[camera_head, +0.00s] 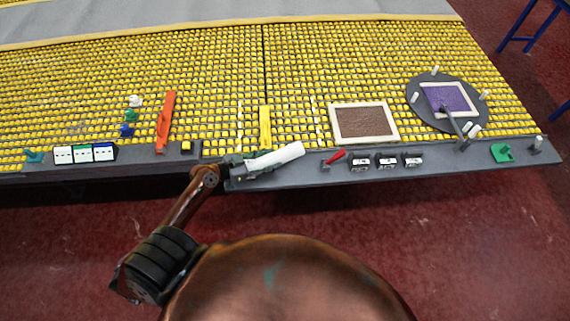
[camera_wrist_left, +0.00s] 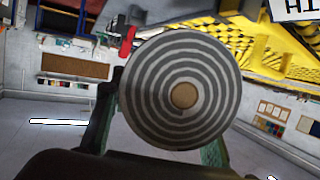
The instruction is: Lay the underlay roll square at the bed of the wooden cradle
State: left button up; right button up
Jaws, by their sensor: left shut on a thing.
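The underlay roll (camera_head: 275,158) is a pale white cylinder in the head view, lying slanted over the grey front strip of the table. In the left wrist view its round end (camera_wrist_left: 180,88) faces the camera, with grey and white spiral rings and a brown core. My left gripper (camera_head: 243,164) is shut on the roll near its left end; its fingers show on either side of the roll in the wrist view. I cannot tell whether the roll touches the strip. I cannot clearly make out a wooden cradle. My right gripper is not in view.
A red-handled tool (camera_head: 335,158) lies just right of the roll. A cream-framed brown panel (camera_head: 393,137) and a dark round disc (camera_head: 416,101) with a purple panel are further right. An orange bar (camera_head: 166,120) stands left. A yellow bar (camera_head: 265,125) lies behind the roll.

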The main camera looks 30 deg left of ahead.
pick_arm(q)
jog(key=w+d+f, duration=0.1)
jog(key=f, duration=0.1)
jog(key=w+d+f, duration=0.1)
jog(key=w+f, duration=0.1)
jog(key=w+d+f, duration=0.1)
jog(key=f, duration=0.1)
jog(key=shift+w, duration=0.3)
jog(key=shift+f, duration=1.65)
jog(key=o, duration=1.2)
jog(key=shift+o, duration=0.2)
